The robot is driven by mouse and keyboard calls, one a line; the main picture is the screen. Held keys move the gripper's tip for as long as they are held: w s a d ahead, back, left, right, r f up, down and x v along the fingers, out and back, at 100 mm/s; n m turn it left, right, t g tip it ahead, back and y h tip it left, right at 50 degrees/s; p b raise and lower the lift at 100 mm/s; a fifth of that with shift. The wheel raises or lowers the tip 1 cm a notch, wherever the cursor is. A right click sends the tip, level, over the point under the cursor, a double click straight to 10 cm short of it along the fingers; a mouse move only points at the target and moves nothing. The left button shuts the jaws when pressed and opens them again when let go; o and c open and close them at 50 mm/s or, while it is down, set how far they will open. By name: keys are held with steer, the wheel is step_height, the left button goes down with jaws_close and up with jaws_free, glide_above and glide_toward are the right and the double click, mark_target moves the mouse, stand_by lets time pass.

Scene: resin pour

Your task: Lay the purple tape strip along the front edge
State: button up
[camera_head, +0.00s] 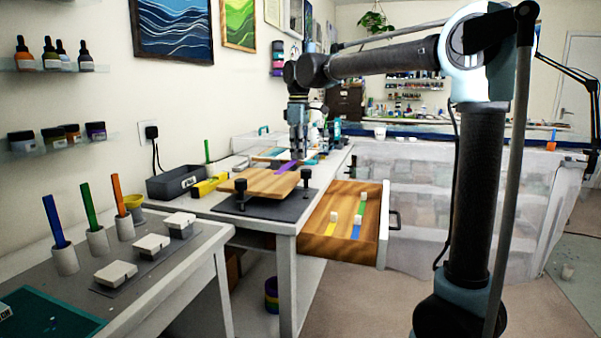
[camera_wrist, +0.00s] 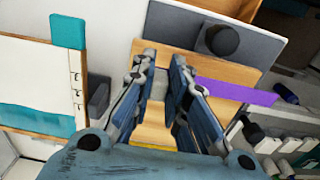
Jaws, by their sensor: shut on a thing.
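The purple tape strip shows at the far end of the wooden board in the head view (camera_head: 287,168) and runs to the right from between my fingers in the wrist view (camera_wrist: 240,93). My gripper (camera_head: 298,156) points down and is shut on the strip; the fingers (camera_wrist: 165,60) hide the grip, with a small pale piece between them. The wooden board (camera_head: 262,184) lies on a dark mat (camera_head: 258,208) between two black clamps (camera_head: 241,192) (camera_head: 306,178). I cannot tell whether the strip touches the board.
An open wooden drawer (camera_head: 316,241) holds yellow, green and blue strips with white tabs. A yellow tool (camera_head: 209,185) and a dark tray (camera_head: 172,183) sit left of the board. The side table (camera_head: 190,262) carries coloured sticks in cups and white blocks.

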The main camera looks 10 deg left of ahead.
steer(key=shift+w+d+f, duration=0.1)
steer(key=shift+d+f, duration=0.05)
steer(key=shift+f, duration=2.6)
steer(key=o, duration=0.8)
step_height(320, 180, up, 12)
steer(key=shift+r, duration=0.1)
